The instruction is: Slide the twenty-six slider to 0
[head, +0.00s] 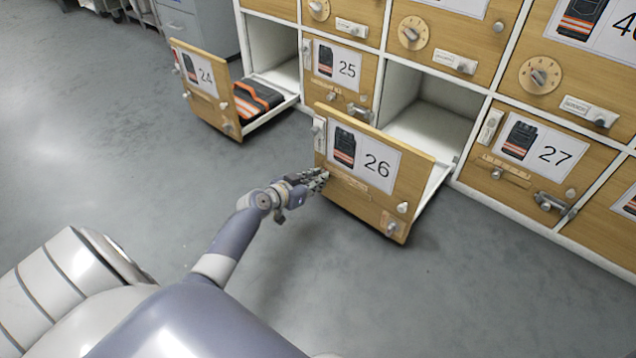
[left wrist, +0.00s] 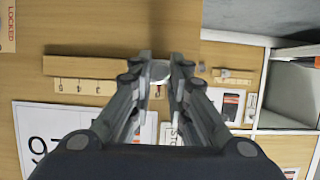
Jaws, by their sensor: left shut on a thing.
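Drawer 26 (head: 368,204) is pulled out; its wooden front bears a sheet with a vest picture and the number 26. Its slider track (head: 348,181) runs below the sheet. My left gripper (head: 319,179) is at the left part of this track. In the left wrist view, the front appears upside down. There my left gripper (left wrist: 160,66) is shut on the pale slider knob (left wrist: 160,71), largely hidden between the fingertips. The marked scale (left wrist: 82,87) lies left of the fingers; its figures are too small to read. My right gripper is not in view.
Drawer 24 (head: 226,115) is also pulled out, with a dark, orange-striped garment (head: 256,98) inside. Drawer 25 (head: 324,83) and drawer 27 (head: 572,187) are closed, with fittings on their fronts. The grey floor (head: 120,140) in front is clear.

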